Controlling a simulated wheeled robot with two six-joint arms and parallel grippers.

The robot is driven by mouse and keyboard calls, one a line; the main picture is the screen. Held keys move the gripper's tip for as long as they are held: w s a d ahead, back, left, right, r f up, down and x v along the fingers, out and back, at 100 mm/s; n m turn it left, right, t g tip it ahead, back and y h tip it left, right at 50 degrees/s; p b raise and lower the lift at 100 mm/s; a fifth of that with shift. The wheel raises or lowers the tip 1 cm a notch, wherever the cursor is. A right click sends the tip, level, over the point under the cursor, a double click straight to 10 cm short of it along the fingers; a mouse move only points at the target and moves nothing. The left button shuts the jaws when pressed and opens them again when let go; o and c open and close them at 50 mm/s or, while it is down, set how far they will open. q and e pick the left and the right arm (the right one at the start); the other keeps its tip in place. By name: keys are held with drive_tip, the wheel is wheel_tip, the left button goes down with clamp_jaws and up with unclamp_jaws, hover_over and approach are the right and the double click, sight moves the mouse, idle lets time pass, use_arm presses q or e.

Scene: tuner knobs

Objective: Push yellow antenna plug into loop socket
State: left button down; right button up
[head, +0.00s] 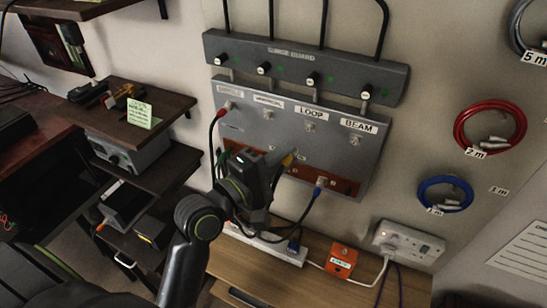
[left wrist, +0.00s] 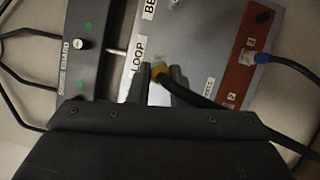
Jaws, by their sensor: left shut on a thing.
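The yellow antenna plug (head: 289,159) is on a dark cable, between the fingertips of my left gripper (head: 280,163). In the left wrist view the plug (left wrist: 159,74) sits between the two dark fingers (left wrist: 161,79), its cable running off to the lower right. The loop socket (head: 310,127) is under the LOOP label on the grey panel. In the head view the plug is below and left of that socket. In the left wrist view the plug's tip points toward the panel beside the LOOP label (left wrist: 138,54); whether it touches the socket is unclear. My right gripper is out of view.
The surge guard bar (head: 305,68) with several knobs runs above the panel. A red plug (head: 221,112) is at the panel's left, and a blue plug (head: 320,184) is on the orange-brown strip. The BEAM socket (head: 355,140) is to the right. Shelves (head: 130,125) stand at left.

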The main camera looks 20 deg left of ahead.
use_arm(q)
drive_tip(key=shift+d, duration=0.1)
drive_tip(key=shift+d+r, duration=0.1)
drive_tip(key=shift+d, duration=0.05)
drive_tip(key=shift+p, duration=0.3)
drive_tip(key=shift+w, duration=0.45)
drive_tip(key=w+p, duration=0.1)
drive_tip(key=w, duration=0.4)
